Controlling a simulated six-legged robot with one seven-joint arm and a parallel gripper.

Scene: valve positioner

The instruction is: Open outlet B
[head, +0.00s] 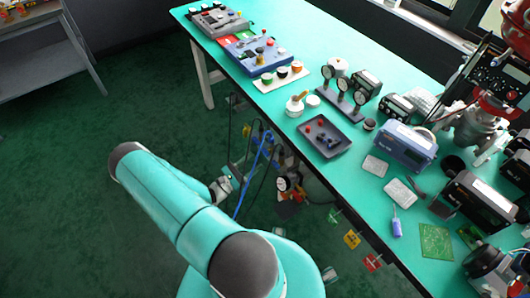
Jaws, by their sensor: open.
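I cannot make out any label that marks outlet B. Under the table's front edge hang a green tag (334,215), a yellow tag (352,239) and a red tag (373,262); their print is too small to read. A round white-faced gauge (283,184) sits below the table beside blue and dark hoses. At the right edge stands a valve assembly with a red part (497,107) and a dark instrument box (497,78), partly cut off. My teal arm crosses the lower left, away from the table top.
The long teal table (300,50) runs from top left to lower right. It holds button boxes (257,50), a three-gauge stand (343,95), a dark tray (323,135) and several instruments (408,143). Shelving (45,45) stands top left. The green floor (70,190) at left is clear.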

